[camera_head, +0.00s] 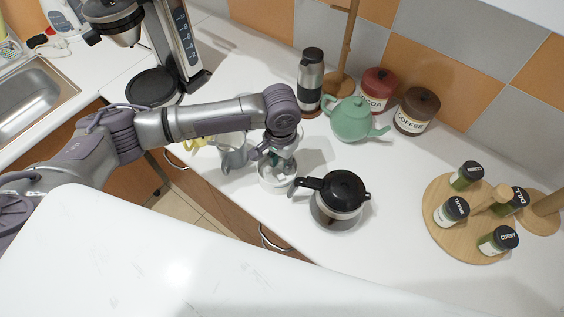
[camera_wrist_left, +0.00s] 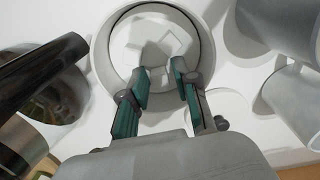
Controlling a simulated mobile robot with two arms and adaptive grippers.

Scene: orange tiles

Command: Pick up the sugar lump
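White sugar lumps (camera_wrist_left: 178,38) lie in a round white bowl (camera_wrist_left: 101,52), which stands on the white counter in the head view (camera_head: 262,181). My left gripper (camera_head: 283,164) points down into the bowl. In the left wrist view its two green fingertips (camera_wrist_left: 160,75) are partly apart, with a white lump (camera_wrist_left: 157,78) between them. I cannot tell whether both fingers press on that lump. The fingers hide part of the bowl's near side. My right gripper is in neither view.
A coffee pot (camera_head: 345,190) with a black lid stands just right of the bowl, and a grey metallic jug (camera_head: 233,155) just left. A green teapot (camera_head: 352,120), a flask (camera_head: 311,80) and two canisters (camera_head: 415,112) stand behind. A wooden spice rack (camera_head: 470,240) is far right.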

